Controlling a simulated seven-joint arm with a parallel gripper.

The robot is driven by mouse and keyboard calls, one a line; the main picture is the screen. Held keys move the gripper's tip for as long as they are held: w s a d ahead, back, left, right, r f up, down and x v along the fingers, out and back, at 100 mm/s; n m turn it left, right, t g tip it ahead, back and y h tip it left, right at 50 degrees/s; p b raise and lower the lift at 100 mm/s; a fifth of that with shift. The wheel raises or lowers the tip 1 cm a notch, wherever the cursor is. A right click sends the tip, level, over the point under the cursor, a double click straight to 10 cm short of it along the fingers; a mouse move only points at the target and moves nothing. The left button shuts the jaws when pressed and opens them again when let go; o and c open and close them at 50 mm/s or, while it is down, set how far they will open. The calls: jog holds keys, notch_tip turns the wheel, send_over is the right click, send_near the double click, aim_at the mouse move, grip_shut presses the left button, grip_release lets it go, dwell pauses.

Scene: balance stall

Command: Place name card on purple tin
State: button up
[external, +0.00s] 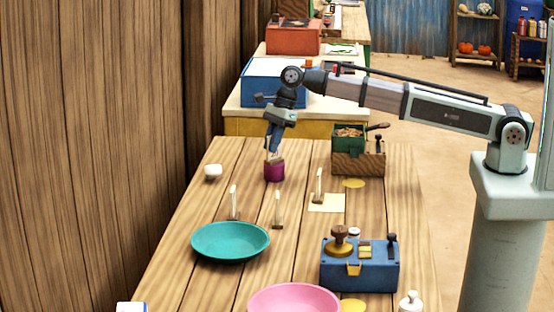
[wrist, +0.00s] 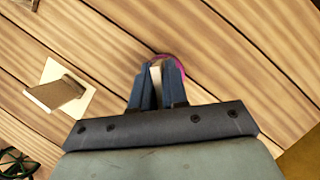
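The purple tin (external: 274,173) stands on the wooden table toward its far end. My gripper (external: 273,150) points down right above it. A cream name card with a brown base (external: 275,159) is between the fingers, its base at the tin's top; I cannot tell whether it rests there. In the wrist view the fingers (wrist: 157,85) close on the cream card (wrist: 155,77), and only a purple rim of the tin (wrist: 178,64) shows behind them. Other upright cards stand nearer: a left one (external: 233,203), a middle one (external: 278,210), and one (external: 319,186) on a cream square (external: 334,203).
A white lump (external: 213,171) lies left of the tin. A green-topped grinder box (external: 358,160) stands to its right. A teal plate (external: 230,242), a pink plate (external: 293,299) and a blue box with a brass knob (external: 360,270) are nearer. Bare table surrounds the tin.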

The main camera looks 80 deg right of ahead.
jog(key=o, duration=0.4)
jog(key=v, duration=1.2)
jog(key=shift+r, duration=0.15)
